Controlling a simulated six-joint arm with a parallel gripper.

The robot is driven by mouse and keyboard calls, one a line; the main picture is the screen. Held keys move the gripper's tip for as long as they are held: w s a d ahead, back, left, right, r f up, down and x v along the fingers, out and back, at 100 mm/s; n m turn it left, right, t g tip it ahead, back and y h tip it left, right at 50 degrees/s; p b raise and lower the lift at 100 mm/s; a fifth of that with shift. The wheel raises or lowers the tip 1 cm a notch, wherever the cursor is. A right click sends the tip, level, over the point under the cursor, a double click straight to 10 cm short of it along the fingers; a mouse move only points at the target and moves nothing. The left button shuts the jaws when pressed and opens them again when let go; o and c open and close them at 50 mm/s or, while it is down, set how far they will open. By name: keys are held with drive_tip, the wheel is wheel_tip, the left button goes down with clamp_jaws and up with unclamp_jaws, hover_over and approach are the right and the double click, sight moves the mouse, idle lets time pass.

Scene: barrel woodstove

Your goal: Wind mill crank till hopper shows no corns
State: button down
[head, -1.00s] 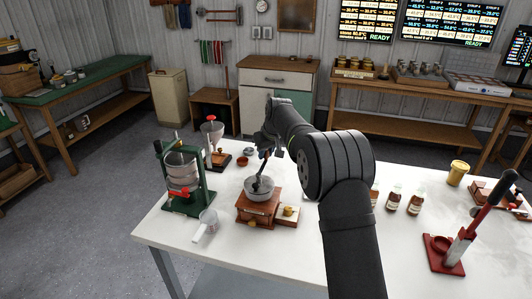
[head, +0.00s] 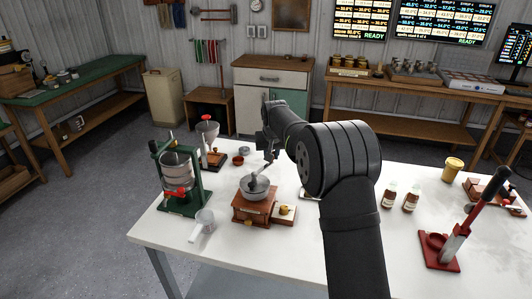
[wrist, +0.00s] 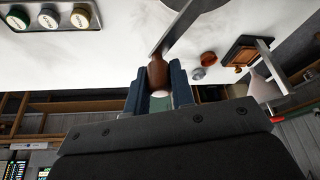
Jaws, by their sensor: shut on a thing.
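The mill (head: 252,210) is a wooden box on the white table, with a grey metal hopper bowl (head: 256,193) on top and a small drawer (head: 284,214) pulled out at its right. The crank (head: 265,173) rises from the hopper's middle and leans up to the right, toward my gripper (head: 270,153). In the wrist view, my gripper's (wrist: 160,90) blue fingers are shut on the crank's brown wooden knob (wrist: 157,70), with the grey crank bar (wrist: 180,24) running beyond it. The hopper is too small to tell whether corns lie in it.
A green-framed press (head: 181,175) and a clear measuring cup (head: 204,222) stand left of the mill. A funnel device (head: 208,140) and small bowls stand behind. Bottles (head: 389,195), a yellow jar (head: 453,169) and a red lever press (head: 440,251) are at the right.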

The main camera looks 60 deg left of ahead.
drive_tip(key=s+d+m+t+h, duration=0.2)
drive_tip(key=d+m+t+h, duration=0.15)
drive_tip(key=d+m, duration=0.75)
drive_tip(key=s+m+g+h, duration=0.3)
drive_tip(key=s+m, duration=0.5)
drive_tip(key=m, duration=0.6)
drive_tip(key=shift+s+d+h, duration=0.35)
drive_tip(key=shift+s+h, duration=0.05)
drive_tip(key=shift+h, duration=0.35)
drive_tip(key=c, duration=1.2)
unclamp_jaws()
drive_tip(key=shift+c, duration=0.2)
drive_tip(key=shift+r, duration=0.1)
